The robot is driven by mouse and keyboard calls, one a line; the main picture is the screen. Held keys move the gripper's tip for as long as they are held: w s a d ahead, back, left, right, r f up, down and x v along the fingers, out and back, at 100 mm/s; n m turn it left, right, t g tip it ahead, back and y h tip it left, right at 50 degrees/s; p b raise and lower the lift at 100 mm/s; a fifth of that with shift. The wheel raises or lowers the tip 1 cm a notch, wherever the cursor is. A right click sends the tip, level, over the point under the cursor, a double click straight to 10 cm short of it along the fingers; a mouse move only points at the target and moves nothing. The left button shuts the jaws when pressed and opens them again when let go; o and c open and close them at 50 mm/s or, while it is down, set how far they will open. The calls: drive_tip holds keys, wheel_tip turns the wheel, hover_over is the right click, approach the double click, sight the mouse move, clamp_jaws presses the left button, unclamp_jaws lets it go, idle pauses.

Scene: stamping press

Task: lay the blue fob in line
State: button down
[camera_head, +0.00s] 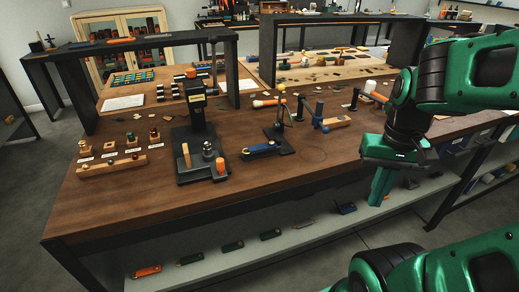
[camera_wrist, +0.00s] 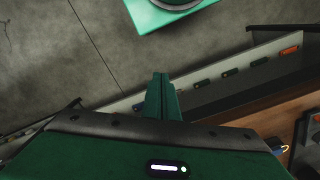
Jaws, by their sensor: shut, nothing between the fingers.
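A blue fob (camera_head: 262,149) lies on a dark base on the wooden bench, right of the black press. The orange fob also shows at the upper right of the wrist view (camera_wrist: 290,50). My gripper (camera_head: 377,203) points down in front of the bench's front edge, right of the dark blue fob; it is shut and empty, fingertips together in the wrist view (camera_wrist: 161,76).
The black press (camera_head: 197,120) stands on the bench (camera_head: 110,208), with a small stand (camera_head: 283,110) and a blue-handled tool (camera_head: 319,113) to its right. Stamps (camera_head: 154,136) stand in a row at left. The front-right bench top is mostly clear.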

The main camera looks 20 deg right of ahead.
drive_tip(key=c, duration=2.5)
unclamp_jaws()
drive_tip(key=o, duration=0.7)
drive_tip(key=shift+s+d+r, duration=0.1)
drive_tip(key=shift+r, duration=0.55)
wheel_tip(320, 180, up, 5)
drive_tip(key=m+h, duration=0.3)
drive_tip(key=m, duration=0.9)
hover_over(262, 146)
drive_tip(key=shift+a, duration=0.45)
drive_tip(key=shift+a+f+x, duration=0.1)
drive_tip(key=shift+a+x, duration=0.15)
drive_tip(key=shift+x, duration=0.85)
drive_tip(key=shift+a+f+x, duration=0.1)
drive_tip(key=shift+a+x, duration=0.2)
drive_tip(key=shift+x, duration=0.85)
drive_tip(key=shift+a+x, duration=0.25)
drive_tip(key=shift+x, duration=0.85)
drive_tip(key=shift+d, duration=0.1)
